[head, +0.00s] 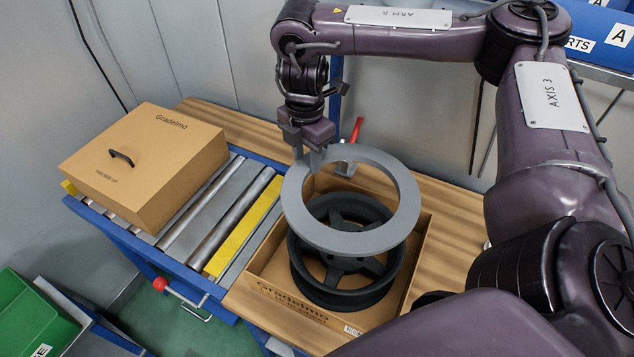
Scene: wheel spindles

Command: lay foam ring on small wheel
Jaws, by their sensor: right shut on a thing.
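A flat grey foam ring (404,190) hangs in my right gripper (314,160), which is shut on the ring's far left edge. The ring is held above a dark spoked wheel (343,297), overlapping it in the picture and sitting a little up and right of it. The ring looks apart from the wheel, but the exact height cannot be told. The wheel lies flat in an open cardboard box (420,262). The ring covers part of the wheel's far rim. My left gripper is not in view.
The open box stands on a wooden-topped table (455,205). A closed cardboard box (150,160) with a black handle sits on the roller conveyor (213,222) to the left. A red-handled tool (355,132) is behind the ring. A green bin (35,318) stands at lower left.

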